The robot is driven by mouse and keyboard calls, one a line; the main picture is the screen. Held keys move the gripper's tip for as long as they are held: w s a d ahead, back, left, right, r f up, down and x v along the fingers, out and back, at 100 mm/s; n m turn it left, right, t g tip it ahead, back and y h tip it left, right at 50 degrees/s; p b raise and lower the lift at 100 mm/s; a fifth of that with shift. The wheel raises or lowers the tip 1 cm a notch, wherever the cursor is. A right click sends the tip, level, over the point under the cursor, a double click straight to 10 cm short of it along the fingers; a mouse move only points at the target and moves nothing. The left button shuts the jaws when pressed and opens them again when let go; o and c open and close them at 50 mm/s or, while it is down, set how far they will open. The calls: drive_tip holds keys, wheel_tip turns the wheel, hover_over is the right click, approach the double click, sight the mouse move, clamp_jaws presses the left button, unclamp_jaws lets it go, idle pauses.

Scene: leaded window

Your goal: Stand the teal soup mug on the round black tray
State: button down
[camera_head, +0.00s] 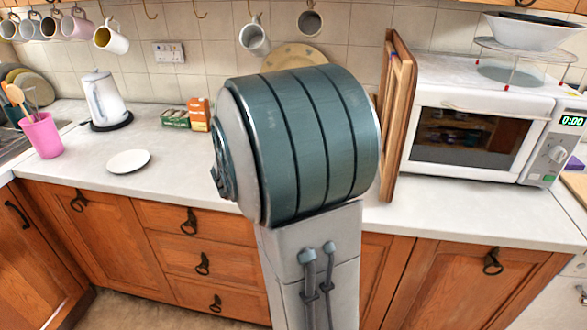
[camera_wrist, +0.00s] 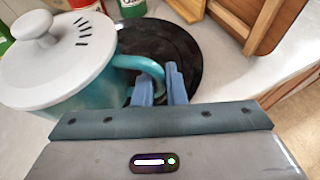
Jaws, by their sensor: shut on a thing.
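The teal soup mug (camera_wrist: 88,118) is at the left of the wrist view, with a light grey knobbed lid (camera_wrist: 60,60) on it. Its teal handle reaches right to my gripper (camera_wrist: 160,82), whose blue-grey fingers are shut on that handle. The mug looks upright or nearly so. The round black tray (camera_wrist: 187,45) lies on the counter behind and right of the mug, and the mug overlaps its left part in the picture. I cannot tell whether the mug's base touches anything. In the head view my arm hides the mug, tray and gripper.
Wooden boards (camera_head: 397,115) lean upright beside the white microwave (camera_head: 480,125); they rise near the tray's right in the wrist view (camera_wrist: 250,22). Small boxes (camera_head: 199,114), a kettle (camera_head: 104,100), a white plate (camera_head: 128,161) and a pink cup (camera_head: 41,135) stand left. Mugs hang above.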

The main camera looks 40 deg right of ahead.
drive_tip(key=s+d+m+g+h, duration=0.1)
drive_tip(key=s+d+m+g, duration=0.2)
drive_tip(key=s+d, duration=0.15)
drive_tip(key=w+f, duration=0.2)
drive_tip(key=w, duration=0.1)
drive_tip(key=w+d+f, duration=0.1)
drive_tip(key=w+f, duration=0.1)
drive_tip(key=w, duration=0.1)
drive_tip(key=w+d+f, duration=0.1)
drive_tip(key=w, duration=0.3)
drive_tip(key=shift+w+d+f, duration=0.1)
drive_tip(key=shift+d+f, duration=0.05)
drive_tip(key=shift+f, duration=0.25)
drive_tip(key=shift+w+f, duration=0.1)
drive_tip(key=shift+f, duration=2)
drive_tip(key=shift+f, duration=0.1)
drive_tip(key=c, duration=1.9)
unclamp_jaws()
drive_tip(key=shift+f, duration=0.15)
drive_tip(key=o, duration=0.4)
drive_tip(key=shift+r, duration=0.2)
